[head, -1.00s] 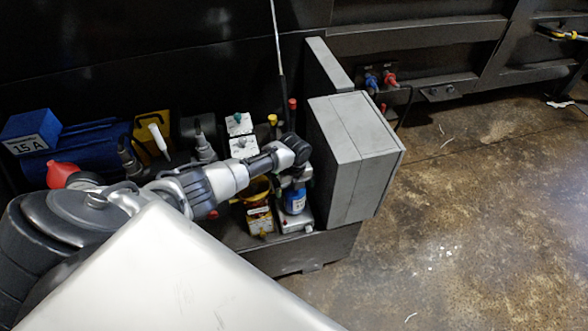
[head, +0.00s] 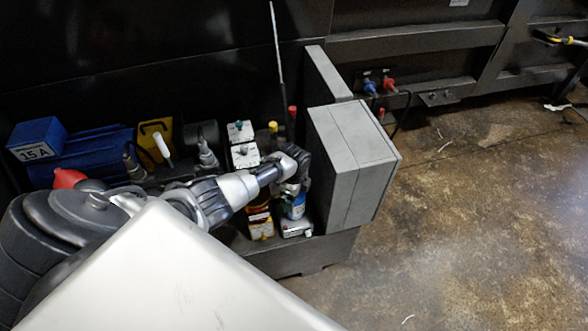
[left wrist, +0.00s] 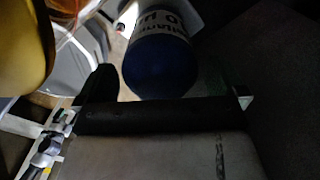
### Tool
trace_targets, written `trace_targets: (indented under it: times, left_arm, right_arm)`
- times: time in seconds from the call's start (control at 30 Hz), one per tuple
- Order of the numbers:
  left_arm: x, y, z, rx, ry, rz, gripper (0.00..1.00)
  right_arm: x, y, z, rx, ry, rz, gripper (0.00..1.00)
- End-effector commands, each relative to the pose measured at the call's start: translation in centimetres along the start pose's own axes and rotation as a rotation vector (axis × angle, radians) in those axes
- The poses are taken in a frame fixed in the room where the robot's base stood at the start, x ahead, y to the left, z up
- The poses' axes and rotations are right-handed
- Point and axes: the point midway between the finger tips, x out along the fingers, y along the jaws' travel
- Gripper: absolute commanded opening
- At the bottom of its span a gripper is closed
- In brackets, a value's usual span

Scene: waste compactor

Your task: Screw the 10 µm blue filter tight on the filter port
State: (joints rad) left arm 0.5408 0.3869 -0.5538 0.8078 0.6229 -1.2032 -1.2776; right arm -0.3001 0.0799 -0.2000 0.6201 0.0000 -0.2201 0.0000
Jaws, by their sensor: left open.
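The blue filter (head: 295,207), with a white label band, stands near the front right corner of the dark unit, beside the grey box. In the left wrist view the blue filter (left wrist: 160,68) shows close up, with partly readable "10 µ" lettering. The filter port is not clearly visible; the arm and filter cover that area. My right gripper is not in view.
The large grey box (head: 350,165) is close on the right. Red and blue connectors (head: 380,86) sit behind.

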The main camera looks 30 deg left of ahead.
Motion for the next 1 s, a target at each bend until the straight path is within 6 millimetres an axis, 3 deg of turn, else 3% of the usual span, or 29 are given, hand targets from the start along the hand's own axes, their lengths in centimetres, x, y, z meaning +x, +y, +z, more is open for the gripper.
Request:
trace_targets:
  times: [0.17, 0.4, 0.63, 0.8, 1.0]
  left_arm:
    - [-0.1, 0.0, 0.0, -0.116, 0.0, 0.001, 1.0]
    - [-0.1, 0.0, -0.1, -0.446, -0.001, 0.002, 1.0]
    - [-0.1, 0.0, 0.0, -0.621, -0.002, 0.001, 1.0]
    - [-0.1, 0.0, 0.0, -0.872, -0.004, 0.002, 1.0]
    - [0.0, 0.0, 0.1, -0.979, -0.005, 0.0, 1.0]
  right_arm:
    - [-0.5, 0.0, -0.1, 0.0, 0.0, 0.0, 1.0]
    - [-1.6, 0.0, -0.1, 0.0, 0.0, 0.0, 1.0]
    - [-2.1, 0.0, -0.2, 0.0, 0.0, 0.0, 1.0]
    - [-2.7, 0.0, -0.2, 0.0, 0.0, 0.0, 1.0]
    - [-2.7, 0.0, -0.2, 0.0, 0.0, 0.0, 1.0]
